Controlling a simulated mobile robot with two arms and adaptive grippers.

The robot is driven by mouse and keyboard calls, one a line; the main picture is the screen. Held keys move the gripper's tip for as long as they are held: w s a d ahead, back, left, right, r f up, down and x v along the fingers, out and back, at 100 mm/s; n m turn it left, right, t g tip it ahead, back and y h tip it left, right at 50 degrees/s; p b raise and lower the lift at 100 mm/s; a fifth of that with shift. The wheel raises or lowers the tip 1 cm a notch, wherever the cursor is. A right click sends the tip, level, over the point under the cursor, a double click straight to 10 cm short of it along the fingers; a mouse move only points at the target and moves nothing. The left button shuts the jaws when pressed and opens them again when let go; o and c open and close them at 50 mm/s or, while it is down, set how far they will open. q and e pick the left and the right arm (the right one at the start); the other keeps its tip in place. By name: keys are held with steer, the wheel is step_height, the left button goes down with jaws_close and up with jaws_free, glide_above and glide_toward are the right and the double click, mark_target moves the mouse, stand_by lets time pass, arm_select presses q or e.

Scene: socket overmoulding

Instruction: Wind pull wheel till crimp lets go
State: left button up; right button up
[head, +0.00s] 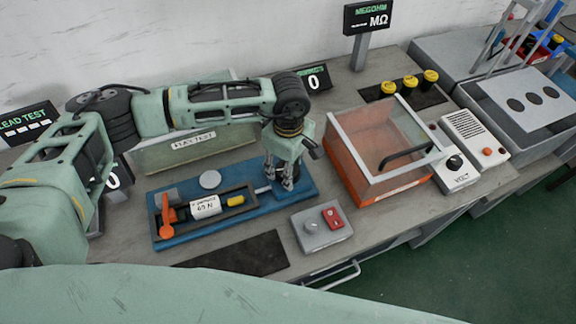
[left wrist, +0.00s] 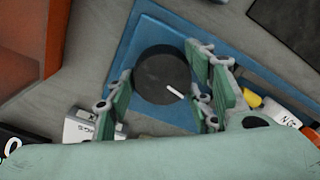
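The pull tester is a blue base (head: 300,187) with an orange lever (head: 168,214), a white drum (head: 205,207) marked 60 N and a yellow piece (head: 236,201) in a dark slot. My left gripper (head: 287,186) points down over the base's right end. In the left wrist view the dark round pull wheel (left wrist: 158,72), with a white mark, lies between the spread fingers of my left gripper (left wrist: 163,98). The fingers are open on either side of it; I cannot tell whether they touch. The gripper hides the wheel in the head view. I cannot make out the crimp. My right gripper is out of view.
A grey box with a red switch (head: 333,217) stands in front of the base. An orange clear-walled box (head: 345,160) stands to its right. A labelled green bin (head: 155,157) lies behind, under my left arm. A dark mat (head: 235,256) lies at the front.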

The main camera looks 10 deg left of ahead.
arm_select(q)
steer(key=o, duration=0.4)
steer(key=shift+w+r, duration=0.1)
steer(key=shift+w, duration=0.1)
steer(key=shift+c, duration=0.2)
step_height(320, 180, up, 12)
steer(key=shift+s, duration=0.1)
stand_by(0.5)
